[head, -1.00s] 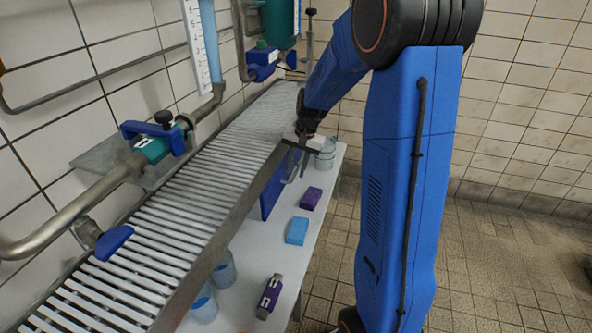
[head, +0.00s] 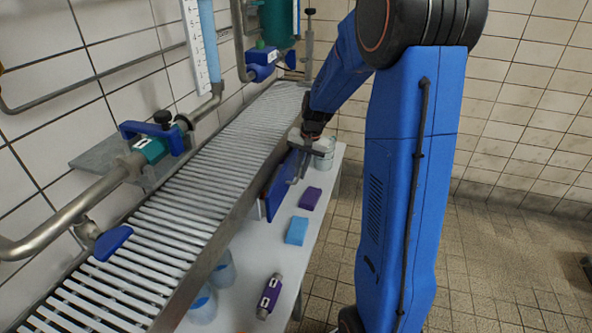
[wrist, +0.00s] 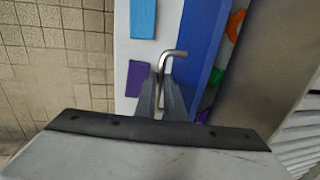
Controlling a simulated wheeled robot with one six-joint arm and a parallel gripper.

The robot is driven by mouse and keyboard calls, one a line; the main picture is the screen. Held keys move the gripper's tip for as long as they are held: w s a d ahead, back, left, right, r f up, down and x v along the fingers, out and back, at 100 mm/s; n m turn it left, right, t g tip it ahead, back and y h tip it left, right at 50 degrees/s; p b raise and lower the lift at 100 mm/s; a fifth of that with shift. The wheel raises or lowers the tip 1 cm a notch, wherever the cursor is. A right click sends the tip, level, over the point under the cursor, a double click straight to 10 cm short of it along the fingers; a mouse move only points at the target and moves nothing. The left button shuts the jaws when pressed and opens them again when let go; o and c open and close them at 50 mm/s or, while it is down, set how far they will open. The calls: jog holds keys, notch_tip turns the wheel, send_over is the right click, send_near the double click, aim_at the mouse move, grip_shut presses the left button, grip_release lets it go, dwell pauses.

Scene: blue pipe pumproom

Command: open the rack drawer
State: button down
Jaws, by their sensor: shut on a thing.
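The rack drawer has a blue front panel (head: 283,186) below the slatted rack, and it stands out from under the rack's edge. In the wrist view the blue front (wrist: 203,45) runs down the right of my fingers, with a gap behind it where coloured items show. A bent metal handle (wrist: 172,54) sticks out beside the front. My gripper (wrist: 163,88) is shut on the handle, and its fingers hide part of it. In the head view my gripper (head: 299,172) is at the drawer front, and its grip there is too small to make out.
A white shelf (head: 262,252) below holds a purple block (head: 310,198), a light blue block (head: 297,230), a purple-labelled item (head: 269,296) and cups. The metal slatted rack (head: 190,215) runs along the tiled wall. Tiled floor (head: 500,260) is open at right.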

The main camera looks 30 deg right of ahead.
jog(key=s+d, duration=1.1)
jog(key=s, duration=0.1)
jog(key=shift+d, duration=0.4)
jog(key=c, duration=1.8)
grip_release()
jog(key=shift+c, duration=0.2)
notch_tip(320, 180, up, 17)
jog(key=s+d, duration=0.2)
jog(key=shift+s+d, duration=0.2)
jog(key=shift+a, duration=0.1)
